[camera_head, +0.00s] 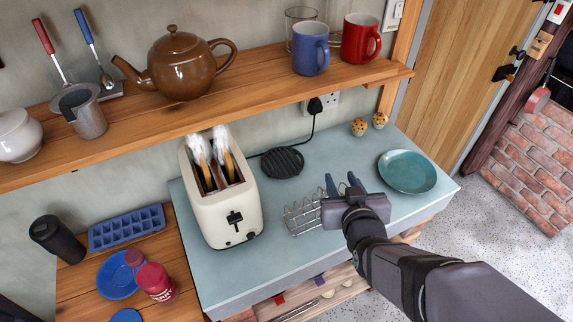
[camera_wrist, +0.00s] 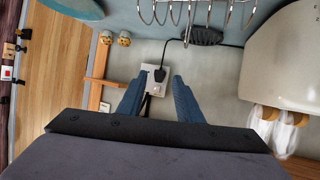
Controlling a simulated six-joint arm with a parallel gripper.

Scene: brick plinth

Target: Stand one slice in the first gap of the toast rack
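A cream toaster (camera_head: 222,213) stands on the blue-grey counter with two slices (camera_head: 229,163) sticking out of its slots and white wisps above them. In the wrist view the toaster (camera_wrist: 283,62) is at the right, with the slices' brown edges (camera_wrist: 268,112) showing. A wire toast rack (camera_head: 302,216) stands right of the toaster, partly hidden by my gripper; no slice is seen in it. The rack's wires (camera_wrist: 197,14) also show at the top of the wrist view. My gripper (camera_head: 342,182) is open and empty, over the rack's right side.
A dark round trivet (camera_head: 282,162) lies behind the rack. A wooden shelf (camera_head: 250,88) with teapot and mugs overhangs the counter's back. A black cord runs to the wall socket (camera_head: 322,104).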

